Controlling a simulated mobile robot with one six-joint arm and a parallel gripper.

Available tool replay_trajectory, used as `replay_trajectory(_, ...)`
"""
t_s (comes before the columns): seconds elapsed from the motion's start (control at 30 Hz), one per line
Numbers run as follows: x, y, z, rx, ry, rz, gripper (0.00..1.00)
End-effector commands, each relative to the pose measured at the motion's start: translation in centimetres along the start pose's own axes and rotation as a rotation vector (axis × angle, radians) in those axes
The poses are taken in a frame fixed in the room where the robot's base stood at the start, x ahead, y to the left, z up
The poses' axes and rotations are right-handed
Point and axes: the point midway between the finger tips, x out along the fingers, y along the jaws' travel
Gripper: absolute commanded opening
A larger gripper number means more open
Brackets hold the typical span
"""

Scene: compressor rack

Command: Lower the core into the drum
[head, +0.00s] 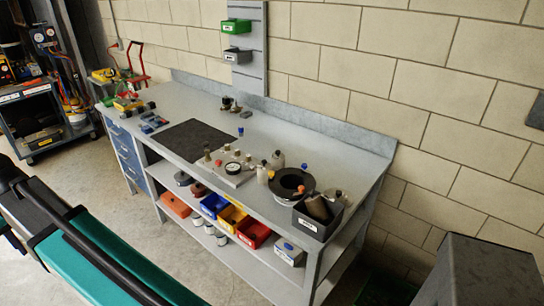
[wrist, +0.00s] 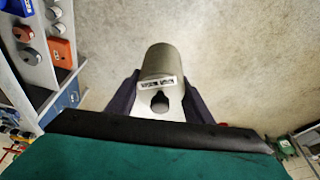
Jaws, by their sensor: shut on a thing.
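In the wrist view, my gripper (wrist: 160,92) is shut on a grey-olive cylinder (wrist: 160,60), which looks like the core. A dark finger presses on each side. A pale part with a small printed label and a black round knob (wrist: 160,102) shows on the near side. The floor lies below the core. In the head view, a black round body (head: 292,181) with a round opening stands on the bench's right part. It may be the drum, but I cannot be sure. My gripper and the held core do not show in the head view.
The grey workbench (head: 280,131) has a dark mat (head: 196,139). A grey bin (head: 316,224) holding a brown cylinder stands close to the black round body. A gauge plate (head: 232,170) and several bottles are to its left. Coloured bins (head: 232,216) fill the shelf below.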

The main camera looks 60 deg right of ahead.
Motion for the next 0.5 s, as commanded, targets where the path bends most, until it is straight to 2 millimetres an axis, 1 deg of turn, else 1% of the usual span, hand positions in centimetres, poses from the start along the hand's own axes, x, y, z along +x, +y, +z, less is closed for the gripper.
replay_trajectory(0.17,0.0,4.2,-0.3,0.104,-0.005,0.030,0.15)
replay_trajectory(0.33,0.2,9.8,-0.3,0.244,-0.012,0.070,0.15)
replay_trajectory(0.47,0.2,14.3,0.2,0.356,-0.017,0.101,0.15)
replay_trajectory(0.5,0.2,15.7,0.4,0.390,-0.019,0.111,0.15)
